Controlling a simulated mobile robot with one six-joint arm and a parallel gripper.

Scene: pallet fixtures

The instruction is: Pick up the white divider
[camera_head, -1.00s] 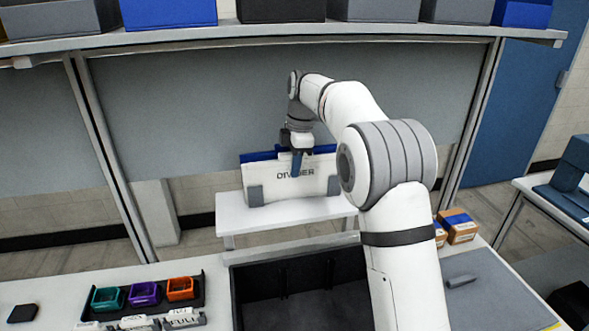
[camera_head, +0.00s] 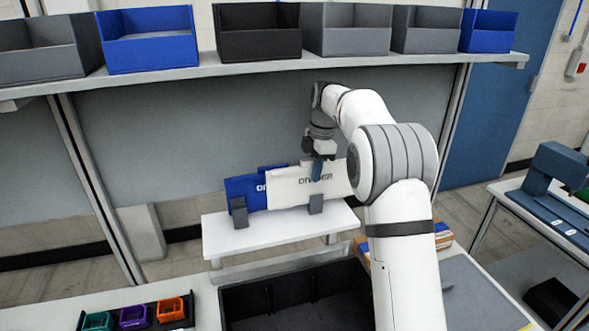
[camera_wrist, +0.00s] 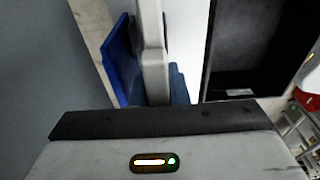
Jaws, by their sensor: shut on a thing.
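My arm hides the divider's right end. A blue divider (camera_head: 245,194) stands behind it and shows at the left. In the wrist view the white divider (camera_wrist: 153,60) is seen edge-on, with the blue divider (camera_wrist: 118,60) to its left. I cannot tell whether the white divider's bottom still touches the stand.
The white stand (camera_head: 225,240) has grey holders (camera_head: 239,212) at the front. A black bin (camera_head: 240,301) lies in front of it. Colored cups (camera_head: 133,317) are at the lower left. A shelf (camera_head: 250,68) with several bins runs above my arm.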

